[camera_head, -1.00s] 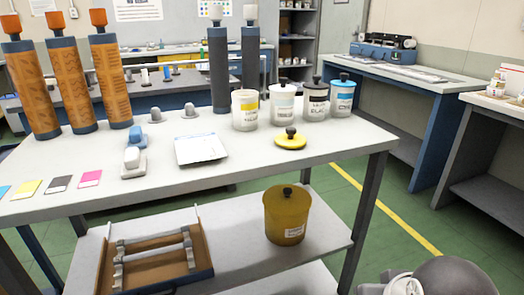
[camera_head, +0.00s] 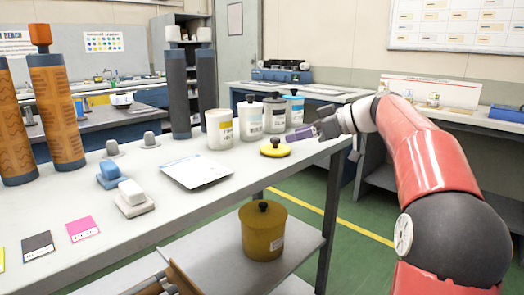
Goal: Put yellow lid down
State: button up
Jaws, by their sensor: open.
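The yellow lid (camera_head: 275,150) with its black knob lies flat on the white table top, near the right edge. My gripper (camera_head: 290,136) reaches in from the right, its fingertips just right of the knob and slightly above the lid. It is open and nothing shows between its fingers; whether it touches the lid cannot be told. A white canister with a yellow label (camera_head: 219,129) stands open, without a lid, behind and left of the yellow lid.
Lidded canisters with black (camera_head: 250,120), grey (camera_head: 274,114) and blue (camera_head: 294,110) labels stand behind the lid. A white sheet (camera_head: 197,171) lies to its left. A mustard pot (camera_head: 263,230) stands on the lower shelf. The table front edge runs close to the lid.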

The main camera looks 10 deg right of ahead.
aim_at(277, 138)
jog(key=p+x, duration=0.1)
jog(key=x, duration=0.5)
jog(key=shift+a+r, duration=0.1)
jog(key=shift+a, duration=0.25)
jog(key=shift+w+a+f, duration=0.3)
jog(key=shift+a, duration=0.1)
grip_shut()
jog(key=shift+r, duration=0.1)
